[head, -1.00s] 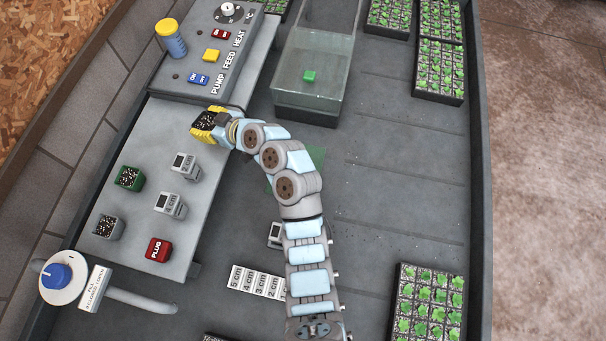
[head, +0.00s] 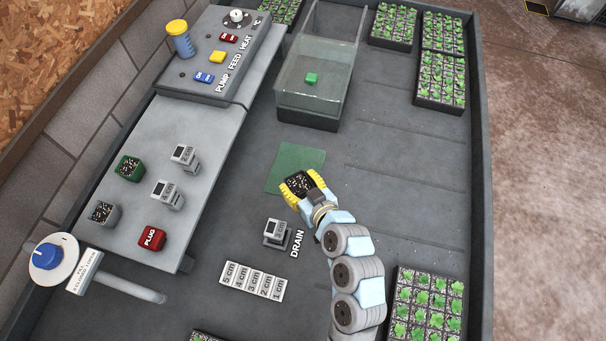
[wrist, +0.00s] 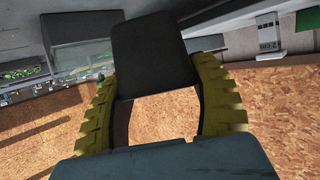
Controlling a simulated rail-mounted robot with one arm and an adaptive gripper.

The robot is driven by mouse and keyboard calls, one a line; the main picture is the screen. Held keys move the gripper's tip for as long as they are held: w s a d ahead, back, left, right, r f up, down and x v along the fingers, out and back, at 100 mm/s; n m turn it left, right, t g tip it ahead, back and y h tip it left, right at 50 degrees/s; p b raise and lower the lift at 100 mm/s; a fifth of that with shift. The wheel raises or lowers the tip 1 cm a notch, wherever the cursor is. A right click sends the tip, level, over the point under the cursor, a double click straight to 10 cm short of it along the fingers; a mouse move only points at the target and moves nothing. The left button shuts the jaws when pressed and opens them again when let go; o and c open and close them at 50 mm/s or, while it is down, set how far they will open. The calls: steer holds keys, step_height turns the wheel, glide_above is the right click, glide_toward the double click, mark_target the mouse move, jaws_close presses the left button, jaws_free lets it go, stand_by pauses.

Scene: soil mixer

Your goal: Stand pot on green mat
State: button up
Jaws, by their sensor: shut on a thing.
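The green mat (head: 294,160) lies flat on the grey bench floor, in front of the clear tank. My gripper (head: 302,187) is shut on a dark pot (head: 298,184) filled with speckled soil, with a yellow finger on each side. In the head view the pot overlaps the lower right edge of the mat. I cannot tell its exact height there, but it seems held above the surface. In the wrist view the dark pot (wrist: 152,55) sits between the yellow fingers, and the mat is not seen.
A clear tank (head: 315,75) with a green block stands behind the mat. A drain block (head: 277,232) and the cm labels (head: 252,281) are nearer. Seedling trays (head: 428,305) line the right.

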steer(key=w+f, duration=0.3)
steer(key=w, duration=0.1)
steer(key=w+f+b, duration=0.1)
steer(key=w+f, duration=0.2)
steer(key=w, duration=0.1)
steer(key=w+f+b, duration=0.1)
steer(key=w+f, duration=0.2)
steer(key=w, duration=0.2)
steer(key=shift+w+a+f, duration=0.1)
steer(key=shift+a, duration=0.15)
steer(key=shift+w+f, duration=0.3)
steer(key=shift+f, duration=0.15)
steer(key=shift+f+b, duration=0.55)
steer(key=shift+f, duration=0.85)
steer(key=shift+f, duration=0.15)
steer(key=o, duration=0.9)
steer(key=shift+o, duration=0.2)
steer(key=shift+r, duration=0.2)
steer(key=p+v, duration=0.1)
steer(key=v, duration=1.1)
